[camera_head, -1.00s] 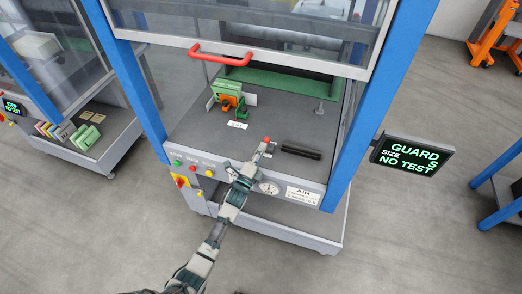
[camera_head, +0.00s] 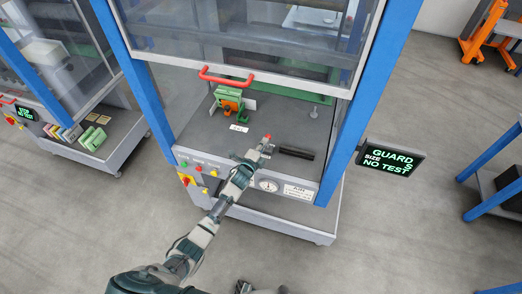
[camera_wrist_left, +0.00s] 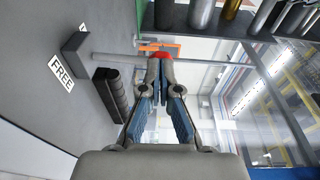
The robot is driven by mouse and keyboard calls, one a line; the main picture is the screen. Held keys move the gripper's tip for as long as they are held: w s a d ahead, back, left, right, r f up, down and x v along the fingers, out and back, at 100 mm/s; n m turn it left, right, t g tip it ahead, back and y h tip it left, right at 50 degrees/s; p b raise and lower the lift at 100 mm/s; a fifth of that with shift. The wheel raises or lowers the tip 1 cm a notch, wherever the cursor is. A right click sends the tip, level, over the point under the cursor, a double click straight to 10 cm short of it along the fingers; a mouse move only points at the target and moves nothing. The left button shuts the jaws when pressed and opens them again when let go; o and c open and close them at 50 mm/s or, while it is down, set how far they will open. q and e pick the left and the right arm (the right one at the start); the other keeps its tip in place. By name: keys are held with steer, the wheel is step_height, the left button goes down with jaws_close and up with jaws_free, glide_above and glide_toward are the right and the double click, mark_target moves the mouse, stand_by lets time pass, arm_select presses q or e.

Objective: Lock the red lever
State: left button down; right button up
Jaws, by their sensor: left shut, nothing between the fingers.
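A small red tip (camera_head: 268,136) shows at the end of my left gripper (camera_head: 262,146), over the front of the grey machine bench. In the left wrist view the gripper (camera_wrist_left: 161,60) is shut, its fingertips together, with a red piece (camera_wrist_left: 162,54) just beyond them. A grey rod (camera_wrist_left: 115,58) runs to a dark block (camera_wrist_left: 75,41) beside a FREE label (camera_wrist_left: 62,72). The fingertips partly hide the red piece; I cannot tell whether they touch it. Dark parts, possibly my right gripper (camera_head: 262,288), show at the bottom edge; its fingers are not clear.
A black bar (camera_head: 295,153) lies right of the gripper. A green and orange fixture (camera_head: 230,99) stands at the back left. The glazed guard with a red handle (camera_head: 226,77) hangs above. Blue posts (camera_head: 362,105) flank the opening. The sign (camera_head: 388,160) reads GUARDS, SIZE, NO TEST.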

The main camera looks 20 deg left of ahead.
arm_select(q)
steer(key=shift+w+r+g+p, duration=0.75)
steer(key=shift+w+g+p, duration=0.3)
steer(key=shift+p, duration=0.9)
steer(key=shift+w+f, duration=0.15)
steer(key=shift+w, duration=0.4)
steer(key=shift+a+b+x, duration=0.2)
steer(key=shift+b+x, duration=0.2)
steer(key=shift+x, duration=0.6)
steer(key=shift+w+r, duration=0.1)
steer(key=shift+r, duration=0.1)
steer(key=shift+r, duration=0.1)
